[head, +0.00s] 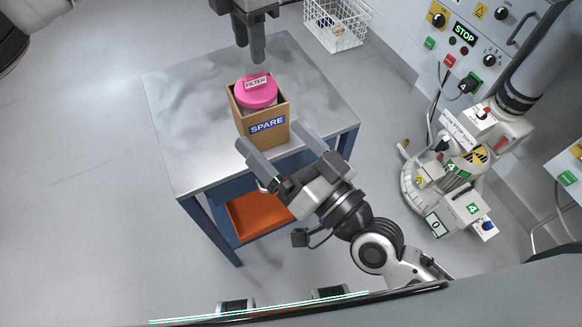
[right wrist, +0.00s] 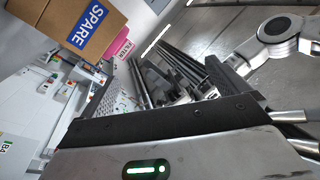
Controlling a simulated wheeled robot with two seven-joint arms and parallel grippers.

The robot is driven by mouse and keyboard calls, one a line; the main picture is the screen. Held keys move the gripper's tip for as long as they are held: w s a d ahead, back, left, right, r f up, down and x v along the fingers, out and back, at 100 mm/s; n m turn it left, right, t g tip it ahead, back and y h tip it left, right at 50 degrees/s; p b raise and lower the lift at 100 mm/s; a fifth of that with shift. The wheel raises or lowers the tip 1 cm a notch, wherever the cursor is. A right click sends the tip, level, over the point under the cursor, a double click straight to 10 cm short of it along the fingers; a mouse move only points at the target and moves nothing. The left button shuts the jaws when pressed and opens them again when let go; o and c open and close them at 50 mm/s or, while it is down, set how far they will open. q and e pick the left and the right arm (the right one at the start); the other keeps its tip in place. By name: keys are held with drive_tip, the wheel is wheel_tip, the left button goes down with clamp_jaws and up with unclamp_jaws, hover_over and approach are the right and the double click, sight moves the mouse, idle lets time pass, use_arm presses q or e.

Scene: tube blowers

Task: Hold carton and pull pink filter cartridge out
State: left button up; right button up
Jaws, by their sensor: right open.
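The brown cardboard carton (head: 278,115) with a blue SPARE label stands upright on the table. The pink filter cartridge (head: 257,94), with a white FILTER label, sits in its open top, and its lower part is hidden by the walls. In the right wrist view the carton (right wrist: 50,18) and the pink cartridge (right wrist: 122,47) appear tilted at upper left. My right gripper (head: 270,139) is open and empty, its fingers pointing at the carton's labelled front. My left gripper (head: 250,50) is above and behind the cartridge, apart from it; its finger gap is unclear.
The grey-topped table (head: 195,125) has bare room left of the carton and an orange shelf (head: 257,217) below. A white wire basket (head: 338,25) stands behind at right. A control panel (head: 470,30) and a machine with a hose (head: 470,170) stand at right.

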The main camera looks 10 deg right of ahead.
drive_tip(key=a+r+t, duration=0.1)
drive_tip(key=n+h, duration=0.2)
drive_tip(key=h, duration=0.4)
approach(259, 111)
wheel_tip(259, 111, down, 4)
drive_tip(key=s+d, duration=0.1)
drive_tip(key=d, duration=0.1)
drive_tip(key=x, duration=1.5)
drive_tip(key=shift+a+f, duration=0.2)
drive_tip(key=shift+a, duration=0.15)
drive_tip(key=shift+c, duration=0.3)
drive_tip(key=c, duration=0.9)
